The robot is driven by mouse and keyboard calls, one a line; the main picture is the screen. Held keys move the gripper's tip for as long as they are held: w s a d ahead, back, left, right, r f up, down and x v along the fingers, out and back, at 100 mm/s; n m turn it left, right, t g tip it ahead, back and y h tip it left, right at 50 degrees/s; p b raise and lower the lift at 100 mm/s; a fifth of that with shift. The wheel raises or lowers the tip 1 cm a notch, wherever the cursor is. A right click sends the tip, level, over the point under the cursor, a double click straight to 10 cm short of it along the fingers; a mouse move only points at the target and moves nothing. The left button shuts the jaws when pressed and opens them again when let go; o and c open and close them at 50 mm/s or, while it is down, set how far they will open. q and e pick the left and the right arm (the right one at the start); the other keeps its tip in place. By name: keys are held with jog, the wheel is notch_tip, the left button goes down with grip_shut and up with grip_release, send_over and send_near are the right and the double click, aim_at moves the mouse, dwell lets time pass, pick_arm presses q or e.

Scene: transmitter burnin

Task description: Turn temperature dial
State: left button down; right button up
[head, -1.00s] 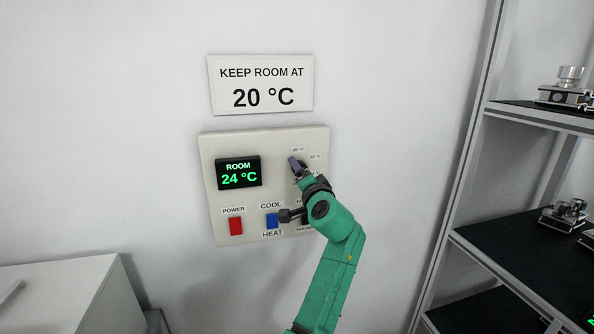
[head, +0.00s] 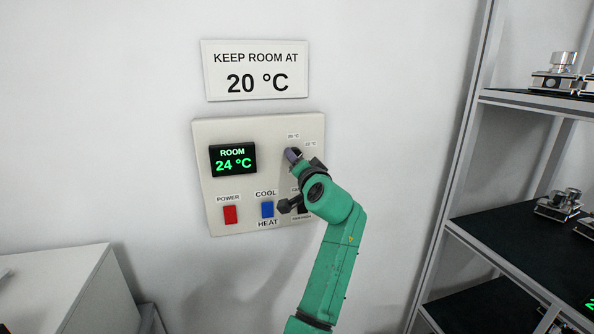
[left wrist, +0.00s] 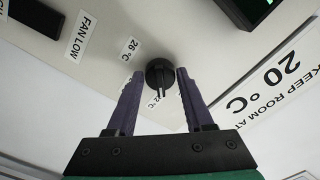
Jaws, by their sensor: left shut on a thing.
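The temperature dial is a round black knob (left wrist: 158,73) with a light pointer, on a cream wall panel (head: 265,130). In the left wrist view it sits between the two purple fingers of my left gripper (left wrist: 161,82), which is shut on it. In the head view my left gripper (head: 292,155) covers most of the dial; small "20 °C" and "22 °C" labels show above and right of it. A "26 °C" label (left wrist: 129,49) shows in the wrist view. The green display (head: 233,158) reads ROOM 24 °C. My right gripper is not in view.
A sign (head: 255,70) above the panel reads KEEP ROOM AT 20 °C. A red power switch (head: 230,214) and blue COOL/HEAT switch (head: 267,209) sit below the display. A shelf rack (head: 520,235) stands right, a white cabinet (head: 55,285) lower left.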

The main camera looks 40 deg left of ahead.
pick_arm(q)
jog(key=n+b, duration=0.9)
jog(key=shift+d+n+b, duration=0.1)
jog(key=shift+n+b, duration=0.2)
dwell(0.4)
jog(key=c, duration=0.5)
grip_release()
jog(key=shift+w, duration=0.1)
jog(key=shift+o, duration=1)
jog(key=shift+w+f, duration=0.1)
